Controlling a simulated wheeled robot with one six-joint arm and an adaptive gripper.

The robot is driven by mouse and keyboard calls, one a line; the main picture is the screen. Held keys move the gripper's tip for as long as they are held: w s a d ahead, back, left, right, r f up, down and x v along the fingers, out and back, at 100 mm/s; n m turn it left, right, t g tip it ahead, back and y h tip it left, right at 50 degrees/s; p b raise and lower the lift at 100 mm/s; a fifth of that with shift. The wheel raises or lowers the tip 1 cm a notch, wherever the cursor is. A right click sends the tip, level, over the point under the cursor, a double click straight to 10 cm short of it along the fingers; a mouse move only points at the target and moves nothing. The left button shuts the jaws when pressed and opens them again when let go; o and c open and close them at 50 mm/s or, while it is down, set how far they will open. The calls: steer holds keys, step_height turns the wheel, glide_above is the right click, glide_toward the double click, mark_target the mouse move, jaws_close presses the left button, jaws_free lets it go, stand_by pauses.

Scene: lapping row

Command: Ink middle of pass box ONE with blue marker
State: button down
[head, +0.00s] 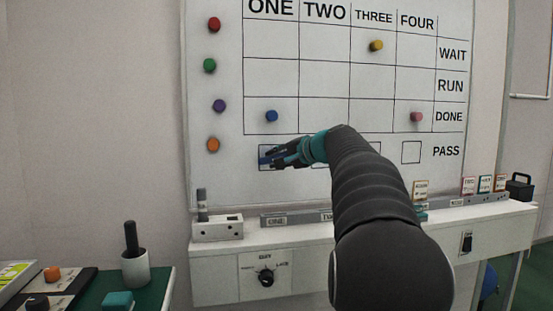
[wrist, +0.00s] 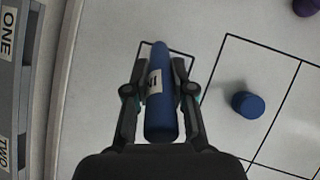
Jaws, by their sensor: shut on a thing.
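The whiteboard (head: 325,93) carries a grid with columns ONE to FOUR and a PASS row of small boxes below. My gripper (head: 272,158) is at the board in front of pass box ONE (head: 262,150). In the wrist view my gripper (wrist: 160,92) is shut on the blue marker (wrist: 162,118), which has a white label. The marker's far end lies over the outlined pass box (wrist: 188,62), covering much of it. I cannot tell whether its tip touches the board or whether ink is inside. In the head view the marker (head: 264,160) shows partly.
A blue magnet (head: 271,116) sits above in column ONE and also shows in the wrist view (wrist: 248,104). Several coloured magnets line the board's left edge. A ledge (head: 225,277) with a dial (head: 265,277) and a marker holder (head: 218,228) runs below.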

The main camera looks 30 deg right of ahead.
steer(key=shift+w, duration=0.25)
steer(key=shift+d, duration=0.15)
steer(key=shift+s+d+p, duration=0.65)
steer(key=shift+s+d, duration=0.45)
steer(key=shift+d, duration=2.35)
steer(key=shift+w+a+r+b, duration=0.15)
steer(key=shift+w+a, duration=0.2)
steer(key=shift+a, duration=0.85)
steer(key=shift+w+a+r+b, duration=0.2)
steer(key=shift+w+a, duration=0.15)
steer(key=shift+a, duration=0.8)
steer(key=shift+w+a+r+b, duration=0.15)
steer(key=shift+w+a, duration=0.2)
steer(key=shift+a, duration=0.85)
steer(key=shift+r+p, duration=0.5)
steer(key=shift+r, duration=0.05)
steer(key=s+d+p, duration=0.1)
steer(key=s+d, duration=0.1)
steer(key=d, duration=0.5)
steer(key=shift+f, duration=0.1)
